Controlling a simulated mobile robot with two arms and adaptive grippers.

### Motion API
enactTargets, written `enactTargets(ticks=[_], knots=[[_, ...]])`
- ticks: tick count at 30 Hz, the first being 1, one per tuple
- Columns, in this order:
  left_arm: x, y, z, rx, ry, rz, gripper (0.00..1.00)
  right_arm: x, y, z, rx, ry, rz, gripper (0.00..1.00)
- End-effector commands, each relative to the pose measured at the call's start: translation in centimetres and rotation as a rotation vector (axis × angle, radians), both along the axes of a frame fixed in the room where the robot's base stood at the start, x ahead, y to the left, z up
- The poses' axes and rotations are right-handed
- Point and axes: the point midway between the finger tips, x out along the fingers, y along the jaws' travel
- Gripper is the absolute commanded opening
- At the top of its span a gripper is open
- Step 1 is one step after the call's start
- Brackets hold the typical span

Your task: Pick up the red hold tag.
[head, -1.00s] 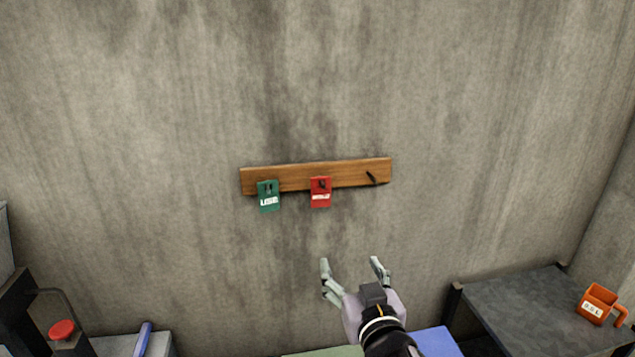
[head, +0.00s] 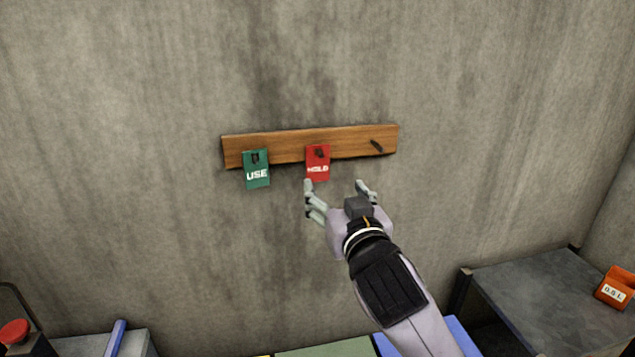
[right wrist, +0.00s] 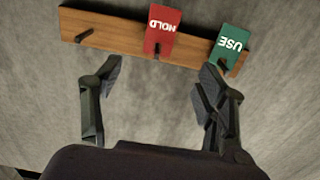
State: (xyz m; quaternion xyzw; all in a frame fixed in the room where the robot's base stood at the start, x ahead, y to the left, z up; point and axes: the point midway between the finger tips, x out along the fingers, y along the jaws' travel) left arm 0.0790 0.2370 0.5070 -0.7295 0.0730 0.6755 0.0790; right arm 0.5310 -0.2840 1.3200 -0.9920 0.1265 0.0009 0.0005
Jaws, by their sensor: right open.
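The red hold tag (head: 318,163) hangs on the middle peg of a wooden rail (head: 285,144) on the wall. It also shows in the right wrist view (right wrist: 162,27), upside down, beyond the fingers. My right gripper (head: 338,186) is open and empty, just below and slightly right of the red tag in the head view. In the right wrist view the red tag lies ahead between the spread fingers (right wrist: 157,78), apart from them. A green USE tag (head: 257,169) hangs on the left peg. My left gripper is not in view.
The right peg (head: 376,145) is bare. A dark table (head: 545,290) with an orange container (head: 615,288) stands at lower right. A red knob (head: 14,333) and a blue bar (head: 116,338) are at lower left. The wall around the rail is clear.

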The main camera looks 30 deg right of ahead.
Motion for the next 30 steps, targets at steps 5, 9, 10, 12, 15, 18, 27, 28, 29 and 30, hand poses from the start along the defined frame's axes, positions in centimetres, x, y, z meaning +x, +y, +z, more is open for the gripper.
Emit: enactTargets(ticks=[5, 9, 10, 12, 15, 18, 27, 28, 29, 30], knots=[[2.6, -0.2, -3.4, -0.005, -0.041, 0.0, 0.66, 1.2, -0.4, -0.4, -0.002, -0.007, 0.0, 0.67], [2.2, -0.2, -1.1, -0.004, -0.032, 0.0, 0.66, 4.3, -1.2, 0.4, -0.003, 0.006, -0.003, 0.67], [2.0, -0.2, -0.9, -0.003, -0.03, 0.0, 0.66, 4.9, -1.4, 0.5, -0.003, 0.005, -0.003, 0.67], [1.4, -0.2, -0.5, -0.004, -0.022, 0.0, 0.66, 6.2, -1.7, 0.4, -0.002, 0.004, -0.003, 0.67], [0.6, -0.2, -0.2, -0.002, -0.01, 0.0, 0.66, 7.5, -2.0, 0.3, -0.001, 0.002, 0.0, 0.67], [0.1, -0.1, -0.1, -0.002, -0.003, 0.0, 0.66, 8.1, -2.1, 0.2, 0.0, 0.002, 0.0, 0.67], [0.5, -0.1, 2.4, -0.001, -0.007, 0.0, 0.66, 11.4, -3.2, 0.0, -0.003, 0.005, -0.002, 0.67], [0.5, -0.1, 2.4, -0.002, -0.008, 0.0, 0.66, 11.9, -3.2, 0.0, -0.001, 0.002, -0.001, 0.67], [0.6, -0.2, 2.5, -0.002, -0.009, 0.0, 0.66, 12.2, -3.3, 0.0, -0.002, 0.001, -0.001, 0.67], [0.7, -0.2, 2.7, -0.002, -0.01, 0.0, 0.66, 12.6, -3.4, -0.1, -0.002, 0.001, -0.001, 0.67]])
